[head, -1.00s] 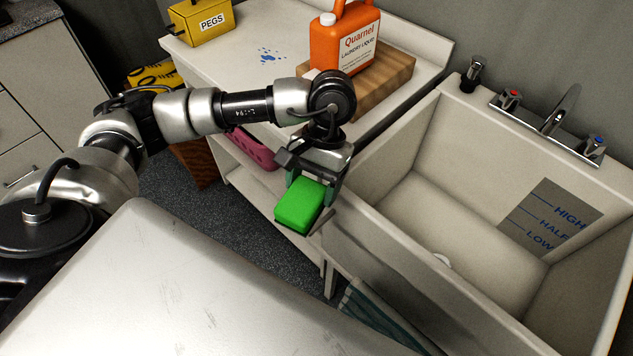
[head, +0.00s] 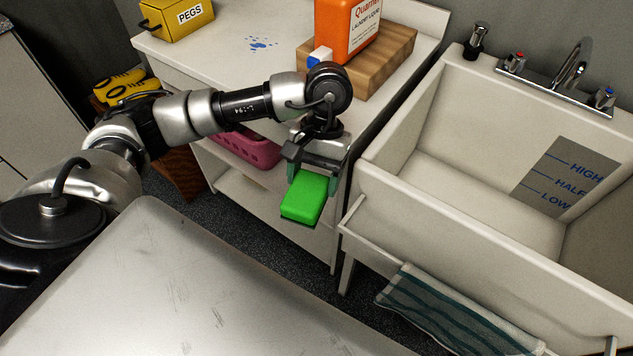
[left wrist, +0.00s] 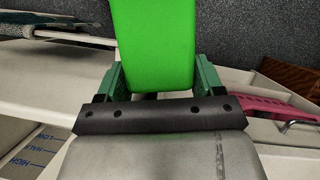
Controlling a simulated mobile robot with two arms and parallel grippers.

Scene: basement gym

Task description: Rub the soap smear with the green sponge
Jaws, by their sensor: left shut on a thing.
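The green sponge (head: 306,197) is in my left gripper (head: 314,176), over the floor in front of the worktop and left of the sink. The left gripper is shut on it. In the left wrist view the sponge (left wrist: 154,45) sits between the two green fingers. A blue splattered smear (head: 259,44), which looks like the soap smear, lies on the pale worktop (head: 205,58), behind my left forearm and well apart from the sponge. My right gripper is not in view.
An orange laundry bottle (head: 346,28) stands on a wooden board (head: 388,62) right of the smear, with a small blue-and-white item (head: 320,57) beside it. A yellow PEGS box (head: 177,18) is at the back left. The sink (head: 455,205) is at right, a striped towel (head: 450,310) below.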

